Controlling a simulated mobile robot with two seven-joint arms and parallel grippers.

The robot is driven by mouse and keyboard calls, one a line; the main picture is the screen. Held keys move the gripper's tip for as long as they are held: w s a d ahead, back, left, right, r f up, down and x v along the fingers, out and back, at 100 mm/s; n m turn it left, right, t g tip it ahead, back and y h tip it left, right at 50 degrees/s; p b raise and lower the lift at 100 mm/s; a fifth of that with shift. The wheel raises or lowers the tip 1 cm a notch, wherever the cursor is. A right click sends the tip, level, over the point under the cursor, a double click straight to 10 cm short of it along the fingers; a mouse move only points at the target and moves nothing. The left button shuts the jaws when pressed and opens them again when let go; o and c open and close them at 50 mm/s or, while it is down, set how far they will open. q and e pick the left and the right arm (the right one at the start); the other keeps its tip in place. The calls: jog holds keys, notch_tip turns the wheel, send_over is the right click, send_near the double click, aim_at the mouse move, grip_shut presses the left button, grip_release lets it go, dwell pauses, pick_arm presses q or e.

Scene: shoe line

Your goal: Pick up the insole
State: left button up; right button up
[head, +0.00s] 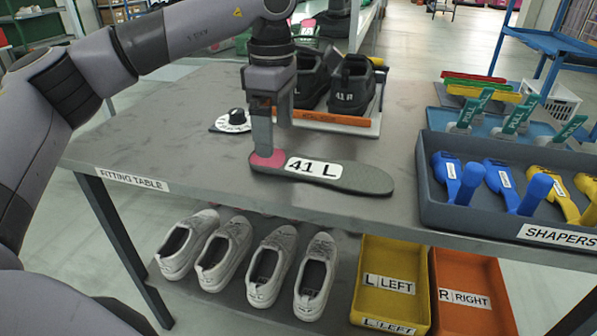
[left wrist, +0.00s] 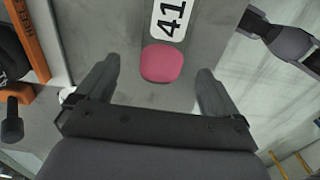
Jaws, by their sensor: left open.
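The grey insole (head: 375,181) lies flat on the fitting table (head: 215,185), with a white "41 L" label and a pink heel patch. In the left wrist view the pink heel patch (left wrist: 161,63) and part of the label show; the rest is cut off. My left gripper (head: 274,140) is open above the heel end, pointing down. In the left wrist view its fingers (left wrist: 156,82) stand on either side of the insole's heel with gaps between. I cannot tell if a fingertip touches the insole. My right gripper is not clearly shown.
Black shoes (head: 349,85) stand on an orange-edged tray behind the insole. The shapers tray (head: 470,212) is on the right. Grey-white shoes (head: 225,252), a yellow bin (head: 391,252) and an orange bin (head: 465,270) are below.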

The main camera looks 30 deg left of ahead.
aim_at(276, 158)
pick_arm(q)
notch_tip(276, 158, down, 5)
jog(key=shift+s+d+r+b, duration=0.1)
jog(key=shift+s+r+b, duration=0.1)
jog(key=shift+b, duration=0.6)
jog(key=c, duration=1.1)
jog(key=shift+r, duration=0.1)
